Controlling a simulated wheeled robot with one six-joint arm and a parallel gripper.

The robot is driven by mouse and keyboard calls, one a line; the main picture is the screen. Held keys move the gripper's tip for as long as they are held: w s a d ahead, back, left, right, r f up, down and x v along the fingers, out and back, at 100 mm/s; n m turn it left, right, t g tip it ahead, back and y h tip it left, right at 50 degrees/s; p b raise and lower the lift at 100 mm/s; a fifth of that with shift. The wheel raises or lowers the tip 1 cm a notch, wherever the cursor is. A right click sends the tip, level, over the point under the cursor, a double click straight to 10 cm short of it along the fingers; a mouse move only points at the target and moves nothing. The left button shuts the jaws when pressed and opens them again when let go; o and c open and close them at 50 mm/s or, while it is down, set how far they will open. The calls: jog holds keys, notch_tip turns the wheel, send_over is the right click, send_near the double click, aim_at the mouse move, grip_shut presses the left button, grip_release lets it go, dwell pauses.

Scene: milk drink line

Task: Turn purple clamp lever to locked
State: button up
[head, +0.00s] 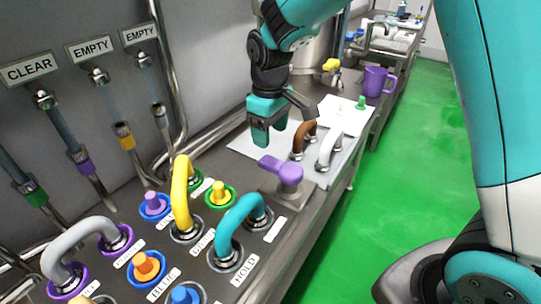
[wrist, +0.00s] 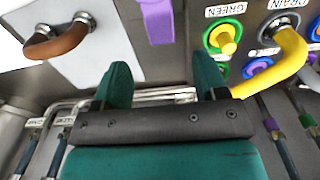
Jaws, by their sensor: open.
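The purple clamp lever (head: 280,168) sits on a round metal base on the counter in the head view, its arm pointing left. In the wrist view the lever's purple arm (wrist: 157,18) shows at the top edge, beyond and between my fingertips, and the rest of it is cut off. My gripper (head: 265,138) is open and empty. It hangs above the counter, up and a little left of the lever in the head view. Its two teal fingers (wrist: 162,78) are spread in the wrist view and do not appear to touch the lever.
A brown handle (head: 304,137) and a light grey handle (head: 328,147) stand just beyond the lever. A yellow hose (head: 181,185) and a teal hose (head: 236,222) loop up nearby, among coloured ports. A purple mug (head: 375,80) stands farther back. Hanging tubes line the wall at left.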

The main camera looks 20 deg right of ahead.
aim_at(270, 161)
notch_tip(270, 161, down, 8)
jog(key=shift+f+p, duration=0.2)
jog(key=shift+p, duration=0.2)
jog(key=shift+c, duration=0.2)
grip_shut()
